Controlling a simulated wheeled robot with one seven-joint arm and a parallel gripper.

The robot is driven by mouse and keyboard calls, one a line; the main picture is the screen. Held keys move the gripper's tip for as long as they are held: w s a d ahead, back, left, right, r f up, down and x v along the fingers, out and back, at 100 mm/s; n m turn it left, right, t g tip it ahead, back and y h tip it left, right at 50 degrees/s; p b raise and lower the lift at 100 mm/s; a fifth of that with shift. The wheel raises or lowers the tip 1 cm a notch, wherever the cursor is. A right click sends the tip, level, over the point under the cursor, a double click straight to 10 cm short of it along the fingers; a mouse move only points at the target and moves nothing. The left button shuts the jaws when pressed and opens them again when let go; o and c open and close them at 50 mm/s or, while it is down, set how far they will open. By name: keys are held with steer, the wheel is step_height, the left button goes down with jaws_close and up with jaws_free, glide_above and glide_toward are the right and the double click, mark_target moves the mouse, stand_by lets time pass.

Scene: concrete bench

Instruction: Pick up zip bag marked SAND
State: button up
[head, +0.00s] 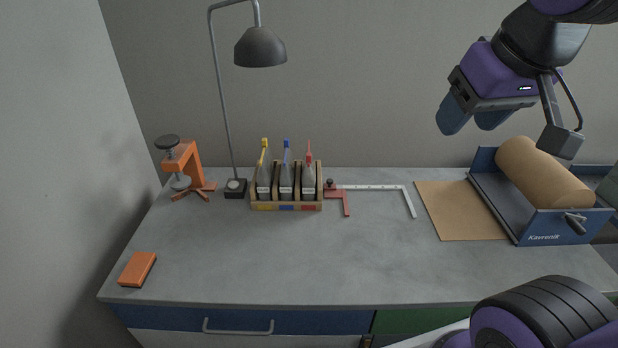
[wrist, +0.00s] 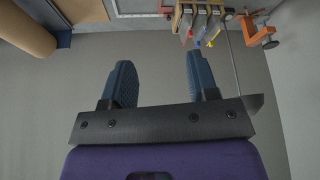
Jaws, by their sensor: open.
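Three grey bags or pouches stand upright in a wooden rack (head: 287,206) at the back middle of the bench: one with a yellow top (head: 264,176), one with a blue top (head: 286,177), one with a red top (head: 308,178). Their pale labels are too small to read, so I cannot tell which is marked SAND. My gripper (head: 472,122) is high above the right part of the bench, open and empty, well to the right of the rack. In the wrist view the rack (wrist: 201,8) shows at the top, beyond the open fingers.
A lamp (head: 260,48) hangs above and left of the rack. An orange clamp stand (head: 190,170) stands left, an orange block (head: 138,269) front left. A red-and-white square (head: 375,187) lies right of the rack. A paper roll holder (head: 545,190) stands right. The bench middle is clear.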

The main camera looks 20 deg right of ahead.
steer(key=w+a+f+m+g, duration=0.1)
steer(key=w+a, duration=0.1)
steer(key=w, duration=1.3)
steer(key=w+a+g, duration=0.2)
steer(key=w, duration=1.3)
steer(key=w+a+f+m+g, duration=0.1)
steer(key=w+a+f, duration=0.1)
steer(key=w+f, duration=0.9)
steer(key=shift+m+g, duration=0.5)
steer(key=shift+g, duration=0.1)
steer(key=w+f, duration=0.3)
steer(key=f, duration=0.3)
steer(key=w+a+f, duration=0.1)
steer(key=w+f, duration=0.2)
steer(key=f, duration=0.2)
steer(key=w+a+f, duration=0.1)
steer(key=w+f, duration=0.2)
steer(key=f, duration=0.3)
steer(key=shift+w+a+f, duration=0.25)
steer(key=shift+f, duration=0.05)
steer(key=shift+s+d+f, duration=0.1)
steer(key=shift+d+f, duration=0.05)
steer(key=shift+f, duration=1.15)
steer(key=shift+d+f, duration=0.1)
steer(key=shift+f, duration=1.2)
jaws_close()
